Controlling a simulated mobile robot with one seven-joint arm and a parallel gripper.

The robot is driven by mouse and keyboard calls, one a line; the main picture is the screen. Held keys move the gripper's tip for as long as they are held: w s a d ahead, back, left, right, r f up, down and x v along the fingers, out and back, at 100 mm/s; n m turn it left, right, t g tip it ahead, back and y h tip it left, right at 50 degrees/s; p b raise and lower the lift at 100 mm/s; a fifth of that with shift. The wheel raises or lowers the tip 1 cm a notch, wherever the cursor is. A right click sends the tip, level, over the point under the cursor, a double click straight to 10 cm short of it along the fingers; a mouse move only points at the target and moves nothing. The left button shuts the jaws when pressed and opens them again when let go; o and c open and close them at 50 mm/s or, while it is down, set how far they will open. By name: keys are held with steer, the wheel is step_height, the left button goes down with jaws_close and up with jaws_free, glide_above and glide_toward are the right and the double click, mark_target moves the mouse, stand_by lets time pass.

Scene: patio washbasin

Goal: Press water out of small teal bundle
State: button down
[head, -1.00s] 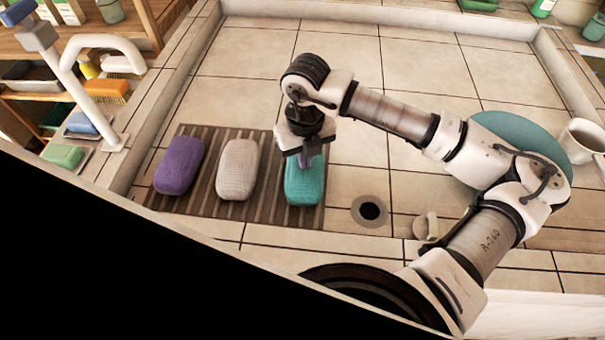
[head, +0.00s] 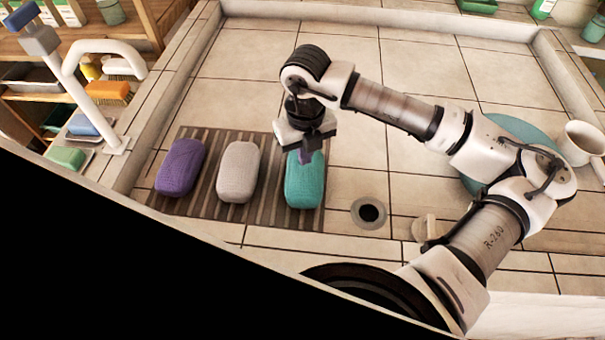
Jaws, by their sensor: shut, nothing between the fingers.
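The teal bundle (head: 305,187) lies at the right end of a brown striped mat (head: 216,202) in the basin. My gripper (head: 305,157) is shut over the far part of the teal bundle, pointing down, with nothing held. The gripper hides part of that end.
A white bundle (head: 239,172) and a purple bundle (head: 180,168) lie on the mat to the left. A drain hole (head: 369,213) is right of the mat. A teal plate (head: 515,125) and a white mug (head: 582,143) are at the right. Tiles behind are clear.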

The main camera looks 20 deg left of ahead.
steer(key=shift+r+p, duration=0.9)
steer(key=shift+r, duration=1.8)
